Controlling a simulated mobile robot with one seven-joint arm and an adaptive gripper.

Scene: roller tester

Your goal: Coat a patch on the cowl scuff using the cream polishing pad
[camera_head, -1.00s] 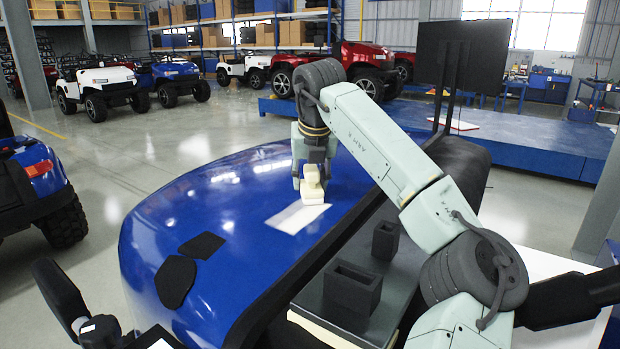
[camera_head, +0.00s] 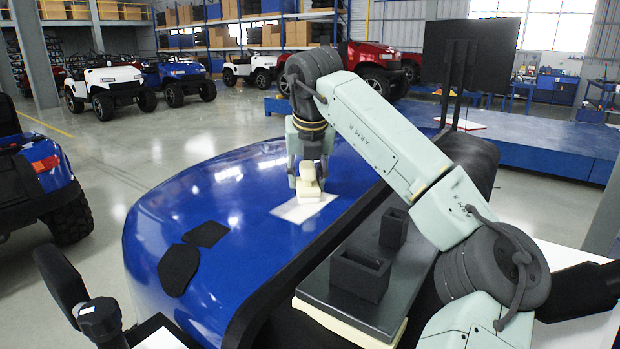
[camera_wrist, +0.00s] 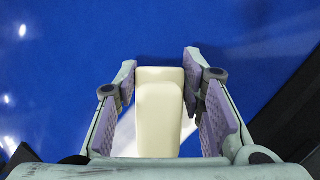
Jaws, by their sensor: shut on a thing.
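My gripper (camera_head: 308,178) is shut on the cream polishing pad (camera_head: 309,187), a pale block with a narrower grip on top. In the wrist view the pad (camera_wrist: 159,110) sits between my two fingers (camera_wrist: 158,82). The glossy blue cowl (camera_head: 215,205) lies below. A whitish rectangular scuff patch (camera_head: 300,211) shows on it, under and in front of the pad. The wrist view shows parts of the patch (camera_wrist: 126,134) on both sides of the pad. I cannot tell whether the pad touches the cowl.
Two black flat pieces (camera_head: 178,269) lie on the cowl's near left. A dark tray (camera_head: 335,300) beside the cowl holds two black open boxes (camera_head: 360,274). A black screen (camera_head: 470,52) stands behind my arm. The cowl around the patch is clear.

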